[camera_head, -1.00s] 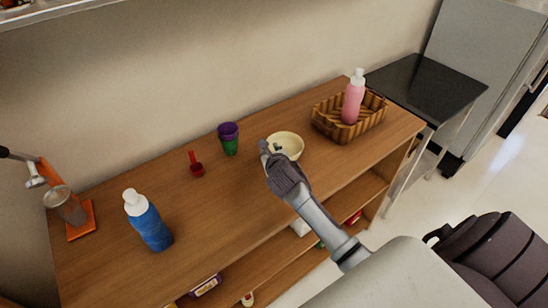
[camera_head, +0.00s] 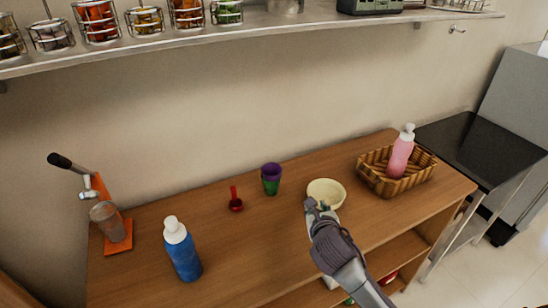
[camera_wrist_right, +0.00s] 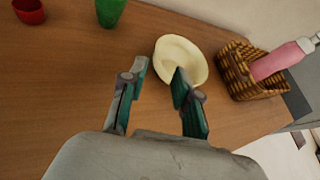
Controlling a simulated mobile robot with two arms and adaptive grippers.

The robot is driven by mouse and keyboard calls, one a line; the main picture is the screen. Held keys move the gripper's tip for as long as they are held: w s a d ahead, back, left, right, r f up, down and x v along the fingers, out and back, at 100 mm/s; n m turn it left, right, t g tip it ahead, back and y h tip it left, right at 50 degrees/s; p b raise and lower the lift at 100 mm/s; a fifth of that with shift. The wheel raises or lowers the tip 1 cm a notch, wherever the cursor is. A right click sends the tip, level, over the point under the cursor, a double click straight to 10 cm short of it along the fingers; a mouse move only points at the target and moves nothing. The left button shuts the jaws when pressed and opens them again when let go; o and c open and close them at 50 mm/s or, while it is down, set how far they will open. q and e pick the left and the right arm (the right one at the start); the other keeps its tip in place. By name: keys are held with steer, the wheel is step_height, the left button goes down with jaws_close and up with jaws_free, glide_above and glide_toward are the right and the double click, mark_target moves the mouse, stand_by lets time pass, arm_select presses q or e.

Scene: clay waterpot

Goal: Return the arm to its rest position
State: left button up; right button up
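My right arm reaches in from the bottom right of the head view, with its gripper (camera_head: 318,207) at the near left side of a cream bowl (camera_head: 326,191). In the right wrist view the gripper (camera_wrist_right: 160,73) has its two fingers spread apart with nothing between them. The bowl (camera_wrist_right: 181,58) shows just beyond the fingertips, over the brown wooden counter (camera_wrist_right: 60,90). I cannot tell if the gripper touches the bowl. My left gripper is in neither view.
On the counter stand a blue bottle (camera_head: 182,255), a red scoop (camera_head: 236,203), a purple-green cup (camera_head: 271,180) and a wicker basket (camera_head: 376,182) holding a pink bottle (camera_head: 400,155). A juicer-like device (camera_head: 108,220) stands at left. A wall shelf (camera_head: 300,22) with jars is above.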

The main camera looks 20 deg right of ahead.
steer(key=s+f+m, duration=0.1)
steer(key=s+m, duration=0.1)
steer(key=s+a+f+m+g, duration=0.1)
steer(key=s+m, duration=0.1)
steer(key=m, duration=0.1)
steer(key=s+a+f+m+g+y, duration=0.1)
steer(key=s+f+m, duration=0.1)
steer(key=m, duration=0.1)
steer(key=shift+s+a, duration=0.1)
steer(key=shift+a, duration=0.15)
steer(key=s+a+f+m+g+y, duration=0.2)
steer(key=s+a+m+g, duration=0.15)
steer(key=s+m, duration=0.75)
steer(key=s+a+f+m+g+y, duration=0.25)
steer(key=s+a+m, duration=0.25)
steer(key=s+m, duration=0.65)
step_height(320, 180, down, 26)
steer(key=m+g, duration=0.1)
steer(key=g, duration=0.1)
steer(key=s+d+f+g, duration=0.1)
steer(key=s+d+f, duration=0.2)
steer(key=s+f, duration=1.3)
steer(key=shift+s+h, duration=0.2)
steer(key=shift+h, duration=0.25)
